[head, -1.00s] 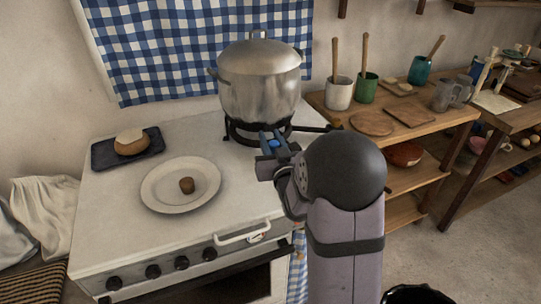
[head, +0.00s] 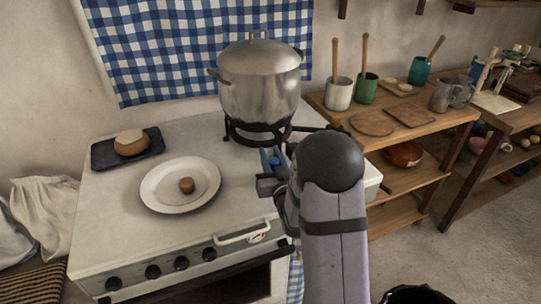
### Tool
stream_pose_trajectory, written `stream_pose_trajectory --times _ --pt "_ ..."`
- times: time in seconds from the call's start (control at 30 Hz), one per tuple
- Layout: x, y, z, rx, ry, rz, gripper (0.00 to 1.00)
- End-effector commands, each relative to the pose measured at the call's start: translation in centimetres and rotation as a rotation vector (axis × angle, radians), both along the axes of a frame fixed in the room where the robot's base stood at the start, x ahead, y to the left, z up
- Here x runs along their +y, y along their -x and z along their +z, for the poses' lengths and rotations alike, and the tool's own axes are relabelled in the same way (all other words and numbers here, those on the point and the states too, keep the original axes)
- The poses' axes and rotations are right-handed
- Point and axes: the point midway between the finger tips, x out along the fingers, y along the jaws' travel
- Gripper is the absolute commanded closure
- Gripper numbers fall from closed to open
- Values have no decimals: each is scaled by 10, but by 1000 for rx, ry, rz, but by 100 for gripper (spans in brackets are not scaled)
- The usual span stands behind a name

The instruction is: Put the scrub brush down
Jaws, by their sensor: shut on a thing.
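My gripper (head: 269,172) is over the right part of the white stove top (head: 125,195), in front of the large metal pot and right of the plate. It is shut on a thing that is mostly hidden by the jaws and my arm. I take it to be the scrub brush, but its shape cannot be made out. A small blue patch shows at the jaws, and I cannot tell whether it belongs to the brush or the fingers. Whether the held thing touches the stove is hidden too.
The pot (head: 260,85) stands on a black burner grate. A white plate (head: 160,200) holds a small brown piece (head: 187,185). A dark tray (head: 104,155) holds a rounded brown item (head: 131,142). The stove's front left is clear. A wooden shelf (head: 450,115) with cups stands right.

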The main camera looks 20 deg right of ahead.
Motion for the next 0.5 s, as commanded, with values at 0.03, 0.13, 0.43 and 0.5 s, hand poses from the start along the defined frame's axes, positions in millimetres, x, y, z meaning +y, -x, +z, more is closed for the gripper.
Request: stream_pose_trajectory --times 0.03,0.13,0.43,0.5 --pt "0 0 1 -1 0 0 100" --pt "0 0 0 -1 0 0 100" --pt "0 0 -3 0 0 0 57" --pt "0 0 -3 0 0 0 57"
